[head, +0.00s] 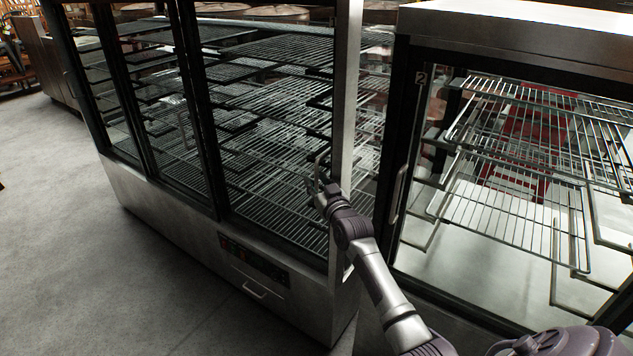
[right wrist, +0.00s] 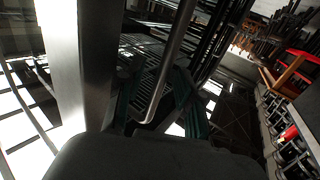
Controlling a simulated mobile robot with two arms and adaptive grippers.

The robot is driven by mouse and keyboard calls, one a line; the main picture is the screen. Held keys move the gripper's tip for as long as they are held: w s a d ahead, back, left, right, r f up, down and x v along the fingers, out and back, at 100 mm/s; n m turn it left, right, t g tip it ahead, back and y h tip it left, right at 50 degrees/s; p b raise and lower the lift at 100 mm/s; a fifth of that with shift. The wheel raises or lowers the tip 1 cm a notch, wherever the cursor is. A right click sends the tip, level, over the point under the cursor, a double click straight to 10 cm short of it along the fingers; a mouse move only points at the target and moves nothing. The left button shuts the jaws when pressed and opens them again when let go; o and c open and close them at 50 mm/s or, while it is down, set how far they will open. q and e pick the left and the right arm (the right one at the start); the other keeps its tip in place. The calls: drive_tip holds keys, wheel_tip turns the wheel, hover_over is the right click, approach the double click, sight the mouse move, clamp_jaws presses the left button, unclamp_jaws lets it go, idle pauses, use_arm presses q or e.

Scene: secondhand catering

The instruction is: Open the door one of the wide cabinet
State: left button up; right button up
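The wide cabinet (head: 165,215) is a long steel display case with several dark-framed glass doors and wire shelves inside. My right gripper (head: 322,185) is at its right-end door (head: 270,130), beside the steel corner post, at the height of the door's handle (head: 319,163). The door looks shut. In the right wrist view, the handle (right wrist: 172,62) is a slim bent metal bar. It runs down between the two dark fingers of my right gripper (right wrist: 157,98). The fingers look apart, with gaps beside the bar; firm contact does not show. My left gripper is not in view.
A second glass-door cabinet (head: 515,22), marked 2, with its own upright handle (head: 397,193), stands close on the right. A control panel (head: 254,262) is low on the wide cabinet. Grey floor (head: 70,255) is clear at the left front.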

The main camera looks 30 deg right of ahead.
drive_tip(key=shift+w, duration=0.25)
clamp_jaws()
drive_tip(key=shift+w, duration=0.1)
idle(0.3)
